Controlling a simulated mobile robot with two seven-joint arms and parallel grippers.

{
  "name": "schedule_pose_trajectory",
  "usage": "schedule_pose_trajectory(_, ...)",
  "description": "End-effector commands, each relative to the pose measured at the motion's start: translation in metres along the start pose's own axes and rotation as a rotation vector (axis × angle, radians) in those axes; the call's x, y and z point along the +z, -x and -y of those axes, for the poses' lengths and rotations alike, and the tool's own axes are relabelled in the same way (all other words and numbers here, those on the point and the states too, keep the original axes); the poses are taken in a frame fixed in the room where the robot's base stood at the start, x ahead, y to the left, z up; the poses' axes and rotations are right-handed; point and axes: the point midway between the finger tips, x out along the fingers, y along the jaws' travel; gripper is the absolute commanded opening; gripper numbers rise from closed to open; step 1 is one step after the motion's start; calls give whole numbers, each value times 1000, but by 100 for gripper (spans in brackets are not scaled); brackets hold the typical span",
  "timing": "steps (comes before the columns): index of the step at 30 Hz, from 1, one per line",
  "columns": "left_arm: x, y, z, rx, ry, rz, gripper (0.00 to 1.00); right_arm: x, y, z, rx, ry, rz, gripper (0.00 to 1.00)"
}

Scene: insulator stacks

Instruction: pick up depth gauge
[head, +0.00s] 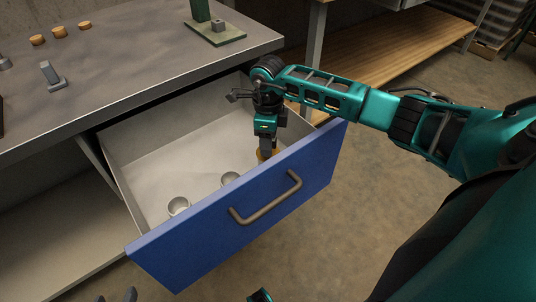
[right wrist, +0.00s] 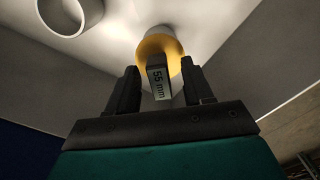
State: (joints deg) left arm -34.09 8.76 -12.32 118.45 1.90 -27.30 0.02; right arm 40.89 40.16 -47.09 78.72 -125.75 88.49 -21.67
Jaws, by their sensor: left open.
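The depth gauge (right wrist: 158,82) is a dark block marked "55 mm" with a yellow round part and a pale round end beyond it. It is inside the open drawer (head: 140,170), where its yellow part (head: 261,156) shows at the drawer's right end. My right gripper (head: 267,148) points down into the drawer at the gauge. In the right wrist view its two fingers (right wrist: 160,85) stand on either side of the block, with gaps showing. In the head view the gripper hides most of the gauge. My left gripper (head: 117,296) shows only as dark open fingertips at the bottom edge.
Two pale cups (head: 178,205) (head: 230,178) stand in the drawer. The blue drawer front (head: 240,215) with its handle (head: 266,198) stands close to my right gripper.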

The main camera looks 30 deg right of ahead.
Motion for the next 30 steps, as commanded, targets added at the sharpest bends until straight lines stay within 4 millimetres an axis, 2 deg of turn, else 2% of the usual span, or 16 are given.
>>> schedule_pose_trajectory(2,0,0,0,0,0,0,55,0,0,0,0,0,0,44)
schedule_pose_trajectory(16,-2,-1,0,-1,5,-4,55,0,1,0,0,0,0,0)
schedule_pose_trajectory(30,-3,-1,0,-1,4,-6,55,0,1,0,-1,-1,1,0)
